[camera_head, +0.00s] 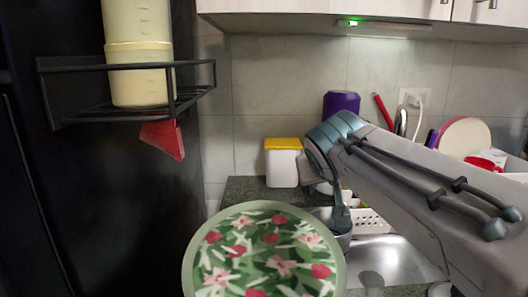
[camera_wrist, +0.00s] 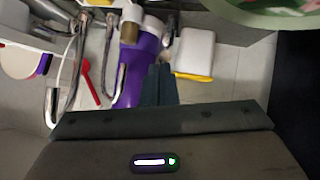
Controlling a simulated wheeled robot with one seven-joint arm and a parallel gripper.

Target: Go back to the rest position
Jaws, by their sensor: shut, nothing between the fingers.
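My arm (camera_head: 420,190) reaches in from the right in the head view. My gripper (camera_head: 341,222) hangs downward at its end, over the sink area. Its dark fingers also show in the wrist view (camera_wrist: 159,85), pressed together with nothing between them. The spice dispensers stand as a cream column (camera_head: 138,70) on a black wire rack (camera_head: 195,95) at the left, well apart from my gripper. A red piece (camera_head: 164,138) hangs below the rack.
A round floral tray (camera_head: 265,255) fills the lower front. A white container with a yellow lid (camera_head: 282,165) stands behind it on the dark counter. A metal sink (camera_head: 385,262) lies at the right. A purple container (camera_head: 341,103) and dishes (camera_head: 465,138) stand behind my arm. Cabinets (camera_head: 400,8) hang above.

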